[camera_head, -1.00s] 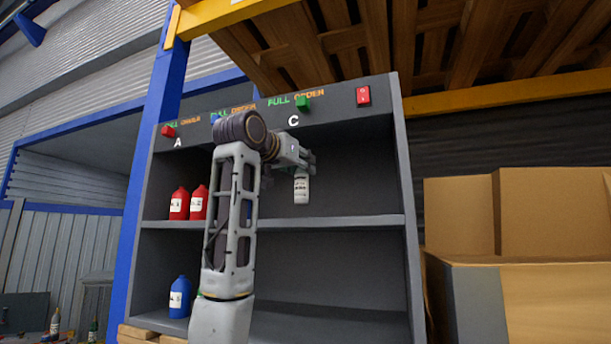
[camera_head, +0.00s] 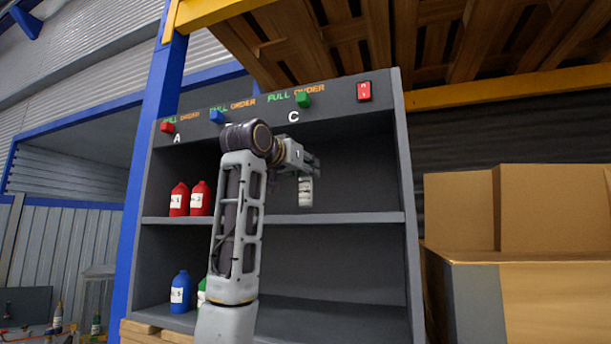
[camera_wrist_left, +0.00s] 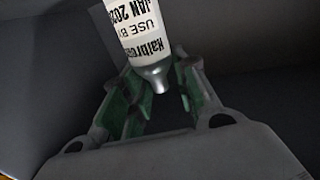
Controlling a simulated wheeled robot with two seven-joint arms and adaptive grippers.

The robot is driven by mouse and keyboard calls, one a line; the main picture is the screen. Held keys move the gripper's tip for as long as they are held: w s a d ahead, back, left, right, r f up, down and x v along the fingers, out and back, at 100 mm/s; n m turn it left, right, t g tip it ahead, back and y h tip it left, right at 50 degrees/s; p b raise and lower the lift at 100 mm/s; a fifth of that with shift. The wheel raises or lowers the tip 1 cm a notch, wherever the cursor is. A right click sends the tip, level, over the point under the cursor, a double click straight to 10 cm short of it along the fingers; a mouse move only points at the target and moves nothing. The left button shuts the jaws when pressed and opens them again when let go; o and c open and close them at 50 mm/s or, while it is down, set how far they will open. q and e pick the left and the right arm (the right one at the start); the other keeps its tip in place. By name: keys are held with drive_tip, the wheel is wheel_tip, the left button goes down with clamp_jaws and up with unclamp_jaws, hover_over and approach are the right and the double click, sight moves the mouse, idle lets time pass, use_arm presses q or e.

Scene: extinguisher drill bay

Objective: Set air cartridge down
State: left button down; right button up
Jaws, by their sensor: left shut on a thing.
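The air cartridge (camera_head: 305,194) is a small white cylinder with a dark-lettered label, hanging upright below my left gripper (camera_head: 311,168) in the bay under letter C. Its lower end shows just above the upper shelf board (camera_head: 340,218); I cannot tell whether it touches. In the left wrist view, the cartridge (camera_wrist_left: 141,32) has a silver neck between the green-padded fingers of my left gripper (camera_wrist_left: 158,78), which is shut on it. Its far end is cut off there. My right gripper is not in view.
Two red bottles (camera_head: 189,199) stand left on the upper shelf. A blue bottle (camera_head: 180,292) and a partly hidden white-green bottle (camera_head: 202,291) stand below. The cabinet's right wall (camera_head: 405,200) bounds the bay. Cardboard boxes (camera_head: 540,215) are outside, right.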

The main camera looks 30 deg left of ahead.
use_arm(q)
drive_tip(key=shift+f, duration=1)
drive_tip(key=shift+f, duration=0.15)
drive_tip(key=c, duration=1.1)
unclamp_jaws()
drive_tip(key=shift+s+a+b, duration=0.15)
drive_tip(key=shift+s+b, duration=0.9)
drive_tip(key=shift+s, duration=2)
drive_tip(key=shift+s+a+b, duration=0.15)
drive_tip(key=shift+s+b, duration=0.9)
drive_tip(key=shift+s, duration=2)
